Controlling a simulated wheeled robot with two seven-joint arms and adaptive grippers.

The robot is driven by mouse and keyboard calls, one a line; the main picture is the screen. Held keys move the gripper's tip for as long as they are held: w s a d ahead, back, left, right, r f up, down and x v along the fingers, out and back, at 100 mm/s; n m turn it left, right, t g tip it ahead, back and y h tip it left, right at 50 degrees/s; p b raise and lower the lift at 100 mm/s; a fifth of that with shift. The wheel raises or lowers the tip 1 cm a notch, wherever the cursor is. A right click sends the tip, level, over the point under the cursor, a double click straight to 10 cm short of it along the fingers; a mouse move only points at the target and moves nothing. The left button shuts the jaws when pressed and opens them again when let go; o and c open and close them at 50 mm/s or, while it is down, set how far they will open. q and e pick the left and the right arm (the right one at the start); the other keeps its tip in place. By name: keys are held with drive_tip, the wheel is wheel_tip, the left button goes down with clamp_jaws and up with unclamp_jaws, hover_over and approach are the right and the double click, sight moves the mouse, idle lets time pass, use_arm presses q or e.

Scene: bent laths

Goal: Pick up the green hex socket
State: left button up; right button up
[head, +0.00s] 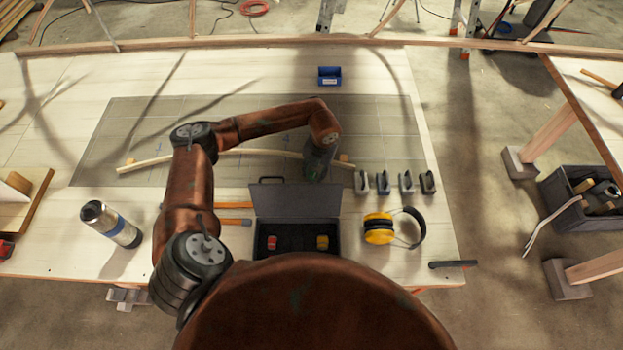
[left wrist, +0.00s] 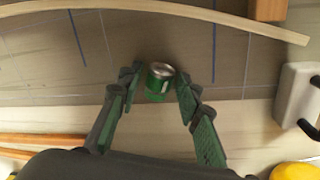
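The green hex socket (left wrist: 159,82) has a silver top end and a green body. It shows in the left wrist view at the near edge of the grey mat (left wrist: 130,88). My left gripper (left wrist: 159,86) is open, with a green-padded finger on each side of the socket and a small gap to each. In the head view my left gripper (head: 318,163) points down behind the raised case lid, near the end of the bent lath; the socket cannot be made out there. My right gripper is not in view.
The open dark case (head: 262,228) holds a red and a yellow piece. Several grey clamps (head: 383,183) stand right of the gripper. Yellow earmuffs (head: 379,229), a steel bottle (head: 111,224) and a blue bin (head: 329,75) are on the table. The bent lath (left wrist: 200,15) lies beyond the socket.

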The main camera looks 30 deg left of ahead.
use_arm(q)
clamp_jaws()
